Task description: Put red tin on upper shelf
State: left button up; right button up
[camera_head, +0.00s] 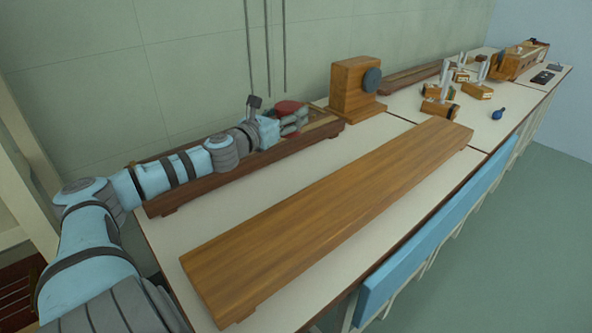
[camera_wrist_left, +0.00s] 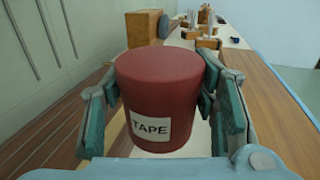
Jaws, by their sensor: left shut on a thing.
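The red tin (camera_wrist_left: 157,82) is a round red can with a white label reading TAPE, upright in the left wrist view. My left gripper (camera_wrist_left: 158,105) is shut on it, with a finger on each side. In the head view the red tin (camera_head: 289,107) shows at the end of my left arm, between the fingers of my left gripper (camera_head: 291,122), over the rear wooden shelf (camera_head: 325,133) along the wall. I cannot tell whether the tin touches that shelf. My right gripper is not in view.
A long bare wooden board (camera_head: 330,215) on low feet lies along the front of the bench. A wooden box with a dark round disc (camera_head: 354,88) stands just beyond the rear shelf. Several small wooden instruments (camera_head: 440,108) and a blue bulb (camera_head: 498,113) are farther off.

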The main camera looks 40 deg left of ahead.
pick_arm(q)
notch_tip(320, 180, down, 9)
jog(key=b, duration=0.3)
jog(key=shift+f, duration=0.1)
notch_tip(320, 180, down, 4)
jog(key=b, duration=0.2)
jog(key=shift+f+b, duration=0.15)
jog(key=shift+b, duration=0.15)
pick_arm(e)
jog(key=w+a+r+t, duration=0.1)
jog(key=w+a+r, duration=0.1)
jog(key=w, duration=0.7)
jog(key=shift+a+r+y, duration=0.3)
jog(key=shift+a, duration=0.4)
pick_arm(q)
jog(key=shift+f, duration=0.1)
jog(key=o, duration=1.4)
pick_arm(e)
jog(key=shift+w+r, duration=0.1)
